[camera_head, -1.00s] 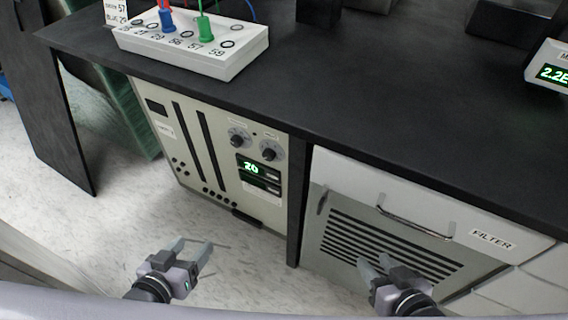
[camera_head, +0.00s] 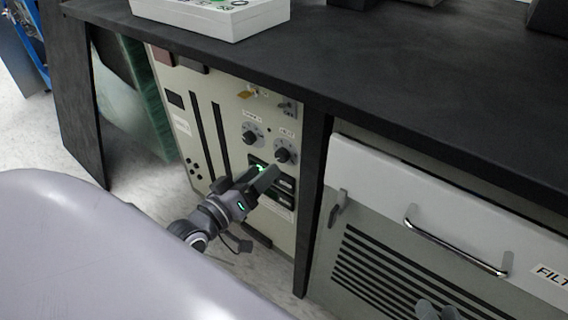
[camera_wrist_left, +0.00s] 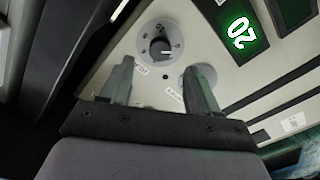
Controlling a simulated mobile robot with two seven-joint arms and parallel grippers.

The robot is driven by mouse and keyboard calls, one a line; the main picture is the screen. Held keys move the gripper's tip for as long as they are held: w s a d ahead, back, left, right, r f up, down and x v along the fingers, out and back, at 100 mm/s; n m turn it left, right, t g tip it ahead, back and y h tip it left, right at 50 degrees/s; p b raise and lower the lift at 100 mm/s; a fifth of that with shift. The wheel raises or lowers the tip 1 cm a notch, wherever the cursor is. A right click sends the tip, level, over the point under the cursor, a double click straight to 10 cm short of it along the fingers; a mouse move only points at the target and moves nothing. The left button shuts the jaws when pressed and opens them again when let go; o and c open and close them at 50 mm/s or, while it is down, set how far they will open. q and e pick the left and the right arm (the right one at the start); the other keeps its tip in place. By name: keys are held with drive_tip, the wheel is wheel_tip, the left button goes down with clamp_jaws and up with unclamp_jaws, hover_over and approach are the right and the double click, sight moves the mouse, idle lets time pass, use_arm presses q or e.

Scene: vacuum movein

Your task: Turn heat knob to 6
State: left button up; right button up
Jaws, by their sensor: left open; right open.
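The cream front panel has two round dark knobs side by side. The right knob (camera_head: 285,151) has a short label that seems to read heat; it also shows in the left wrist view (camera_wrist_left: 160,47), just beyond the fingertips. The left knob (camera_head: 252,134) is partly behind a finger in the left wrist view (camera_wrist_left: 203,76). The green display (camera_wrist_left: 240,32) reads 20. My left gripper (camera_head: 257,182) is open and empty, in front of the panel just below the knobs; its fingers (camera_wrist_left: 158,72) are apart. My right gripper (camera_head: 438,310) is open, only its tips showing at the bottom edge.
A black worktop (camera_head: 400,85) overhangs the panel, with a white box (camera_head: 215,20) on it. A dark post (camera_head: 315,200) separates the panel from the filter cabinet (camera_head: 400,270) with its metal handle (camera_head: 455,248). Floor shows at left.

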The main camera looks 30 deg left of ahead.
sight(279, 157)
use_arm(q)
drive_tip(key=shift+w+d+b, duration=0.15)
drive_tip(key=shift+w+b, duration=0.25)
drive_tip(key=shift+w, duration=1.05)
drive_tip(key=shift+w+d+b, duration=0.1)
drive_tip(key=shift+w+b, duration=0.25)
drive_tip(key=shift+w, duration=1.1)
drive_tip(key=c, duration=1)
